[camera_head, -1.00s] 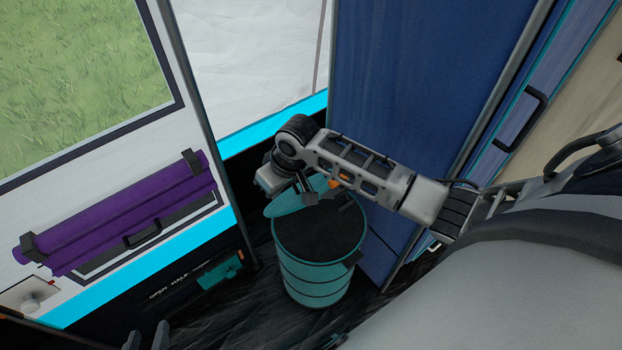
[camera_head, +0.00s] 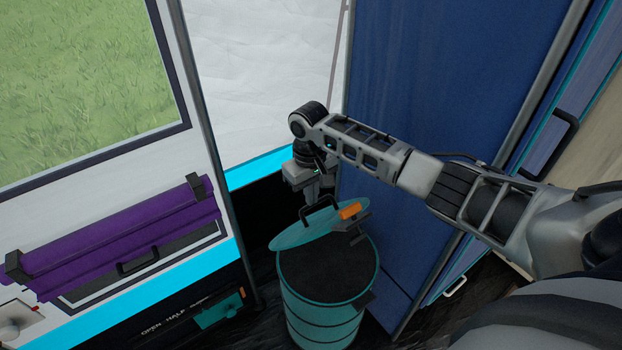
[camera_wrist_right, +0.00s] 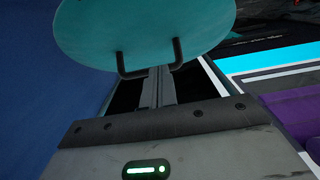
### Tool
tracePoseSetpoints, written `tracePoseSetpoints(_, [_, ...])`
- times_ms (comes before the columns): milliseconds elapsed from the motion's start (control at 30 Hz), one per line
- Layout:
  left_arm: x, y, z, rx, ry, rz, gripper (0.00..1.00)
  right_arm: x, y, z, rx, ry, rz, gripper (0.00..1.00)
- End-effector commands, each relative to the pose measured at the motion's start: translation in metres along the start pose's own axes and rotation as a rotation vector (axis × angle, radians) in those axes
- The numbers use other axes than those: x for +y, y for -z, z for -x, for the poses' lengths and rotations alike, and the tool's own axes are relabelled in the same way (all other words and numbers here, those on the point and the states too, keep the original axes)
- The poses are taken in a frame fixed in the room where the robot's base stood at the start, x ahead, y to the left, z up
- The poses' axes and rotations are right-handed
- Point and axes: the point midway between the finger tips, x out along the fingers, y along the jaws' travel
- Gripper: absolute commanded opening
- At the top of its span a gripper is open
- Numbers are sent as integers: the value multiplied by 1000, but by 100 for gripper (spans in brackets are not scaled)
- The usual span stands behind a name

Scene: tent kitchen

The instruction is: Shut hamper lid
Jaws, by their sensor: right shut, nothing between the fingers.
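The hamper (camera_head: 322,310) is a teal drum with dark bands and a dark inside that shows from above. Its round teal lid (camera_head: 290,238) is tilted up at the far rim, not flat on it. A black handle (camera_head: 318,203) and an orange tab show at the lid's upper edge. My right gripper (camera_head: 312,194) points down at the lid's far side, by the handle, its tips partly hidden. In the right wrist view its shut fingers (camera_wrist_right: 157,88) point at the lid (camera_wrist_right: 145,30), between the handle's legs; contact is unclear. My left gripper is out of view.
A tall blue panel (camera_head: 430,80) stands close on the right of the hamper. A tent wall (camera_head: 265,80) is behind, and a purple roll (camera_head: 110,235) hangs on the left. Dark floor shows around the hamper.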

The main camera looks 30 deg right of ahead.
Motion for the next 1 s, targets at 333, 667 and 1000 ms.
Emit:
tracePoseSetpoints(333, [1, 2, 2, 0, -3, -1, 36, 0, -28, -26, 1, 0, 1, 0])
tracePoseSetpoints(667, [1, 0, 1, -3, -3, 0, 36, 0, -28, -27, 2, 0, 1, 0])
tracePoseSetpoints(1000, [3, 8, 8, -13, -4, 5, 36, -7, -38, -32, 64, 0, 17, 0])
